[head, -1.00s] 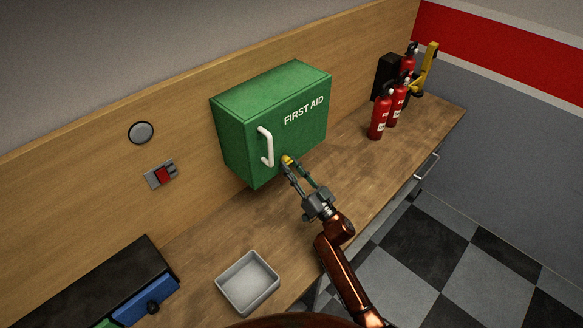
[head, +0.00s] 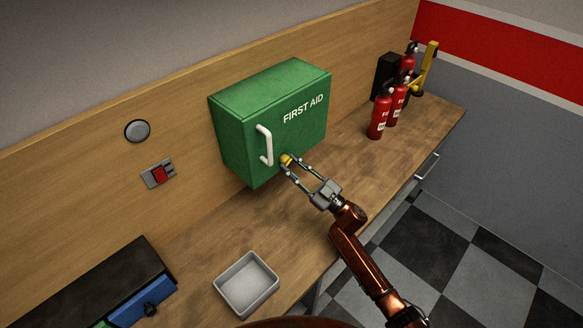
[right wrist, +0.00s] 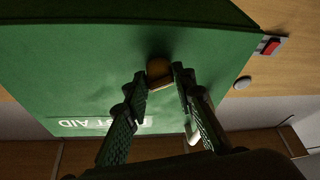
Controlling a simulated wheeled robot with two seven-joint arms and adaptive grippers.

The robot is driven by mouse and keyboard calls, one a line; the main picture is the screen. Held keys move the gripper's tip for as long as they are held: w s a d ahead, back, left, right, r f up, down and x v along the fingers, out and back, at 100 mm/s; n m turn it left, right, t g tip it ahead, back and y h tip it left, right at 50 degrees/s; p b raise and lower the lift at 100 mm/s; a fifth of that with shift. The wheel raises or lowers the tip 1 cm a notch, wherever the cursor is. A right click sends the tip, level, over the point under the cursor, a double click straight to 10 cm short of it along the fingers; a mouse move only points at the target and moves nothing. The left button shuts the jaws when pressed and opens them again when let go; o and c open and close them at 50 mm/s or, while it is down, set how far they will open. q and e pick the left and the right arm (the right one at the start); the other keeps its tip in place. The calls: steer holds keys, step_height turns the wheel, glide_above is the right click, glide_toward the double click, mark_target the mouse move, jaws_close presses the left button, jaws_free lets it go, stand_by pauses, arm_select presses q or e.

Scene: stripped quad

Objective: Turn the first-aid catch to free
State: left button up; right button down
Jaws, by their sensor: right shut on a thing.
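The green first-aid cabinet (head: 285,132) is mounted above the bench, its door shut, with a white handle (head: 265,146) on the left of the door. The small yellow catch (head: 286,159) sits low on the door, right of the handle. My right gripper (head: 288,164) is at the catch, its fingers shut on it. In the right wrist view the catch (right wrist: 159,71) shows as a brownish knob between the fingertips of my right gripper (right wrist: 158,80). The fingers hide part of the catch, and I cannot tell its exact turn. My left gripper is not in view.
A grey tray (head: 246,284) stands on the wooden bench (head: 205,240). A black unit with a blue drawer (head: 140,302) is at the left. A red switch (head: 159,174) is on the back panel. Red extinguishers (head: 379,117) stand at the right.

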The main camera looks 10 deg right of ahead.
steer(key=n, duration=0.2)
steer(key=n+g+y, duration=0.1)
steer(key=n, duration=0.1)
steer(key=shift+w+d+g, duration=0.1)
steer(key=shift+d+g, duration=0.05)
steer(key=shift+g, duration=0.15)
steer(key=n+g, duration=0.1)
steer(key=n, duration=0.1)
steer(key=n+g, duration=0.1)
steer(key=n, duration=0.1)
steer(key=shift+r+n+b, duration=0.2)
steer(key=shift+n+b, duration=0.1)
steer(key=n+g, duration=0.1)
steer(key=n, duration=0.1)
steer(key=n+g, duration=0.1)
steer(key=n, duration=0.2)
steer(key=shift+d+r+n, duration=0.1)
steer(key=shift+r+n, duration=0.05)
steer(key=shift+n, duration=0.15)
steer(key=c, duration=1.6)
jaws_free()
